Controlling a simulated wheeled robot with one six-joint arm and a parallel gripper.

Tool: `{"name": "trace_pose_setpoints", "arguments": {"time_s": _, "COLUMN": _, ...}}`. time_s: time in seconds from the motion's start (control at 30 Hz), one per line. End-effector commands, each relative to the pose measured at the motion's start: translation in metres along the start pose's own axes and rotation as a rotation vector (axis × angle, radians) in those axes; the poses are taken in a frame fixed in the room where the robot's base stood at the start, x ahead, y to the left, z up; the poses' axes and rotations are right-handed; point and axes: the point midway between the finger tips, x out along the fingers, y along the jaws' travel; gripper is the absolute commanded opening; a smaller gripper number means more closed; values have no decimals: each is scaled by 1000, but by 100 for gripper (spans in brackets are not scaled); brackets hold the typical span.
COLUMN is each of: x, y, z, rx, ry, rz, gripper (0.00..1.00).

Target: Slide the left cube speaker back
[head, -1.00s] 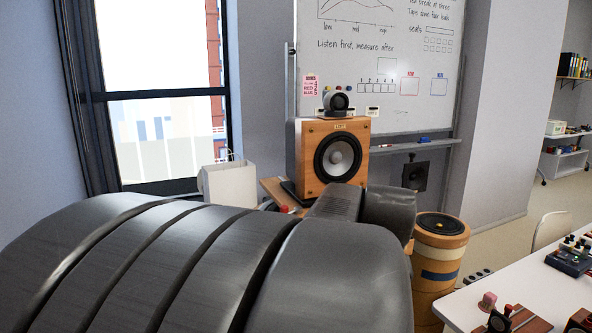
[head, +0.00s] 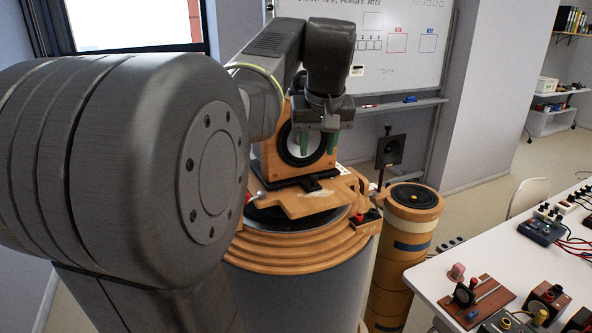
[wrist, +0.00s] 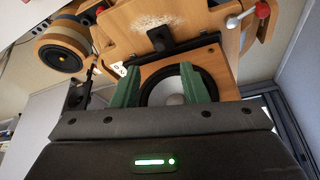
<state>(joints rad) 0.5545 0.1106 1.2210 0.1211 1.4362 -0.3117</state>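The left cube speaker (head: 266,158) is a wooden box with a black-ringed, pale cone. It stands on a dark base on a wooden board (head: 300,203) atop a round stepped wooden stand (head: 295,250). My arm and gripper hide its top and upper front. My gripper (head: 315,148) points down in front of the speaker's face, its two green fingers apart with nothing between them. In the wrist view, the speaker's front (wrist: 222,68) shows behind the fingers, with the cone between them. I cannot tell whether a finger touches it. A dark tab (wrist: 160,38) sticks out before the speaker.
A wooden cylinder with a black top (head: 411,198) stands right of the stand. A small black speaker on a pole (head: 390,150) is behind it. A white table (head: 440,280) with devices fills the right. A whiteboard (head: 400,60) stands behind.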

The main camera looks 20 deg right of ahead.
Motion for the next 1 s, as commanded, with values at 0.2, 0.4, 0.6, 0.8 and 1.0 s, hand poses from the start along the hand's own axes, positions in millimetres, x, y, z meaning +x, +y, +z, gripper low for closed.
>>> {"name": "trace_pose_setpoints", "arguments": {"time_s": 0.2, "x": 48, "y": 0, "z": 1, "rx": 0, "ry": -4, "rz": -1, "gripper": 40}}
{"name": "trace_pose_setpoints", "arguments": {"time_s": 0.4, "x": 76, "y": 0, "z": 0, "rx": 0, "ry": -2, "rz": -1, "gripper": 40}}
{"name": "trace_pose_setpoints", "arguments": {"time_s": 0.6, "x": 88, "y": 0, "z": 0, "rx": 0, "ry": -1, "rz": 0, "gripper": 40}}
{"name": "trace_pose_setpoints", "arguments": {"time_s": 0.8, "x": 88, "y": 0, "z": 0, "rx": 0, "ry": 0, "rz": 0, "gripper": 40}}
{"name": "trace_pose_setpoints", "arguments": {"time_s": 1.0, "x": 88, "y": 0, "z": 0, "rx": 0, "ry": 0, "rz": 0, "gripper": 10}}
